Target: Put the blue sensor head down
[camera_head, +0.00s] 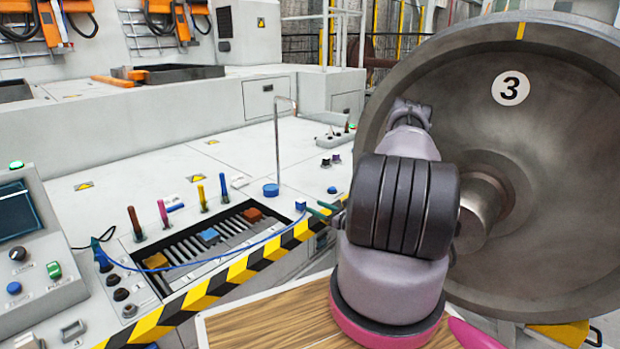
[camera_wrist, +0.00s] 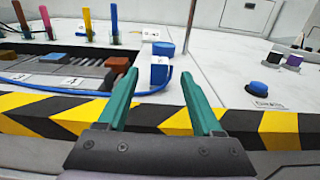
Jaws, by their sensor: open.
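The blue sensor head (camera_head: 300,205) is a small blue and white block with a thin blue cable running left from it. It stands at the right end of the slotted rack, near the striped edge. In the wrist view the sensor head (camera_wrist: 159,73) shows between and just beyond the tips of my gripper (camera_wrist: 160,80). In the head view my gripper (camera_head: 325,209) is partly hidden by my arm. Whether the block's underside touches the surface is hard to tell.
A big wheel marked 3 (camera_head: 560,120) fills the right.

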